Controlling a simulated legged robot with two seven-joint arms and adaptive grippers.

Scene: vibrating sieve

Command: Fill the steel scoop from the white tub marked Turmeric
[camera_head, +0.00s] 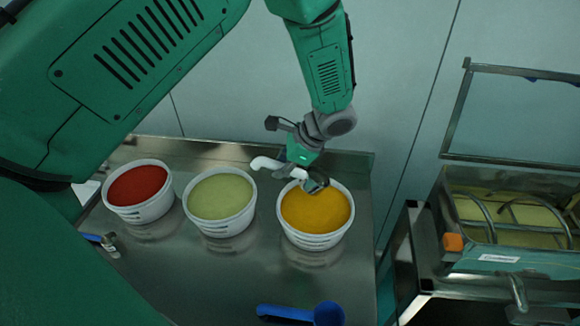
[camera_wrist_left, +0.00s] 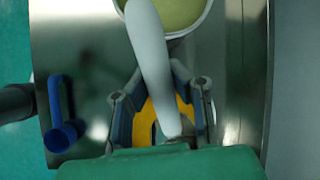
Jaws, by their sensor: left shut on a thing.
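The white tub with orange-yellow powder (camera_head: 312,241) stands at the right of three tubs; no name on it can be read. My left gripper (camera_head: 302,174) is over its back rim, shut on the steel scoop's white handle (camera_head: 267,163). The scoop's dark metal bowl (camera_head: 317,182) shows beside the fingers at the back of the powder. I cannot tell whether it touches the powder or holds any. In the left wrist view the pale handle (camera_wrist_left: 150,50) runs down between the fingers, with the orange powder (camera_wrist_left: 160,112) behind. My right gripper is out of view.
A tub of pale green powder (camera_head: 222,230) and a tub of red powder (camera_head: 145,212) stand to the left on the steel table (camera_head: 225,285). A blue scoop (camera_head: 328,313) lies at the front. The sieve machine (camera_head: 500,258) stands at the right.

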